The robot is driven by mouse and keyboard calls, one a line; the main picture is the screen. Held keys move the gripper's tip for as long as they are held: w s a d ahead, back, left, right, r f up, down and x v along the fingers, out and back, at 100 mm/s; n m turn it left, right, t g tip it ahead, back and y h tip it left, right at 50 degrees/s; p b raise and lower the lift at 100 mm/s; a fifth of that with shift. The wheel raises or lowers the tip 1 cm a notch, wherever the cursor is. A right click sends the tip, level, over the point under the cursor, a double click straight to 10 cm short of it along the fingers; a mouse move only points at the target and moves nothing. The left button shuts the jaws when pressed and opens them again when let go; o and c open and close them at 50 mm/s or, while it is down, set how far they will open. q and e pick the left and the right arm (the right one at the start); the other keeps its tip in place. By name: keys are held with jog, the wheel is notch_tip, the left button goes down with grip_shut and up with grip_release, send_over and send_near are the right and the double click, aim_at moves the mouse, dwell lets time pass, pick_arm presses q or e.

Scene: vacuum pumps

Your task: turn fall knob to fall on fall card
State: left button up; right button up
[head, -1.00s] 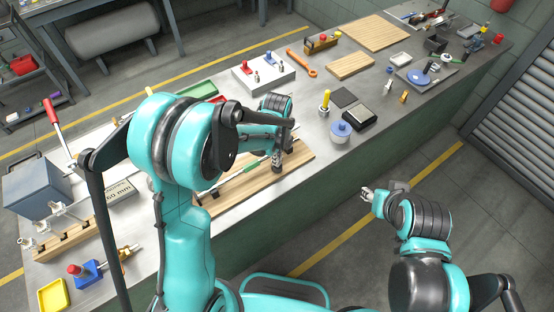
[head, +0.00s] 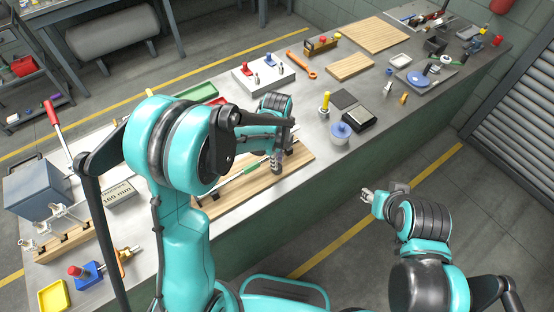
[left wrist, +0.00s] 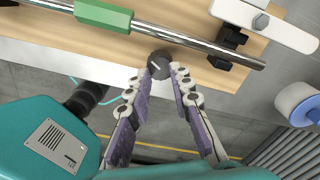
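In the left wrist view a dark round knob (left wrist: 160,63) with a pale line across its top sits at the near edge of the wooden board. My left gripper (left wrist: 160,74) has its fingers apart, one on each side near the knob; I cannot tell whether they touch it. In the head view my left gripper (head: 276,165) is low over the board (head: 235,196), and the knob is hidden there. I cannot make out a card marked fall. My right gripper (head: 367,194) hangs beyond the bench's front edge, too small to judge.
A metal rod with a green sleeve (left wrist: 103,14) lies along the board beside the knob, in a black holder (left wrist: 232,42). A white plate (left wrist: 262,20) is at upper right. A blue-topped white pot (head: 340,132) stands to the right on the bench.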

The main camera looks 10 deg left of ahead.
pick_arm(q)
jog(key=shift+r, duration=0.5)
notch_tip(320, 180, up, 6)
jog(key=p, duration=0.4)
dwell(0.3)
